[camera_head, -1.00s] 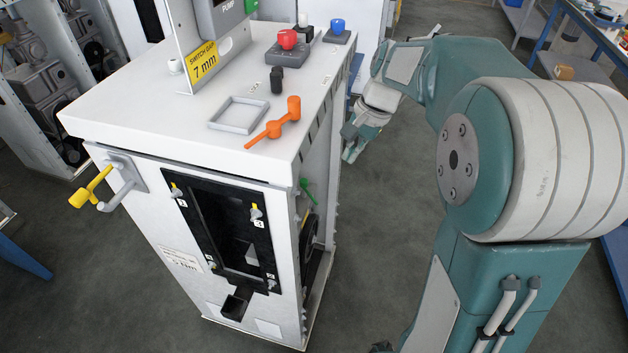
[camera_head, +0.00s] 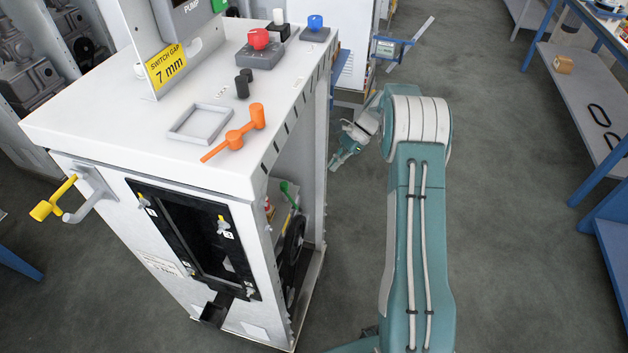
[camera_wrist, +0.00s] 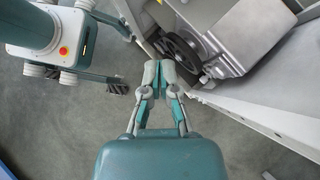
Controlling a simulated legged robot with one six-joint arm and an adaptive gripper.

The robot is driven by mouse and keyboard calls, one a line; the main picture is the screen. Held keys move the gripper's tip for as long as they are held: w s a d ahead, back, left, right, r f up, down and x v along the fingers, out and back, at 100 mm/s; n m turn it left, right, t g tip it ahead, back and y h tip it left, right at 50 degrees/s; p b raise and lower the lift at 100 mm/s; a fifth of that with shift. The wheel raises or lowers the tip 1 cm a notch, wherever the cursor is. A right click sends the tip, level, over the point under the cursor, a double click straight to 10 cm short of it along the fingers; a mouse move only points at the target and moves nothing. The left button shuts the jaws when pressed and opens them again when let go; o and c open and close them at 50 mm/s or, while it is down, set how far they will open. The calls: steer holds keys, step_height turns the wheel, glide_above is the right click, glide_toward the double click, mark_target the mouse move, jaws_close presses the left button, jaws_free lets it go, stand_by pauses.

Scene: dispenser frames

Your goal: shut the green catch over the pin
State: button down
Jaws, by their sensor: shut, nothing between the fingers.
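The green catch (camera_head: 289,193) shows small inside the open right side of the white dispenser cabinet (camera_head: 150,195); it is a thin slanted lever standing up. The pin cannot be made out. My gripper (camera_head: 335,168) is outside the cabinet, to the right of its open side and apart from the catch. In the wrist view my gripper (camera_wrist: 158,66) has its fingers together and holds nothing. The catch cannot be made out in the wrist view.
A black wheel (camera_head: 293,243) sits inside the side opening; the wheel (camera_wrist: 181,52) and a grey housing (camera_wrist: 245,25) lie just beyond my fingertips in the wrist view. An orange lever (camera_head: 237,135) lies on the top. Blue shelving (camera_head: 585,90) stands right, with clear floor between.

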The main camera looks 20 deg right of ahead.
steer(key=s+a+f, duration=0.2)
steer(key=a+f, duration=0.4)
steer(key=a, duration=0.4)
steer(key=shift+s+a+f, duration=0.25)
steer(key=shift+s+a, duration=0.1)
steer(key=shift+s+a, duration=0.15)
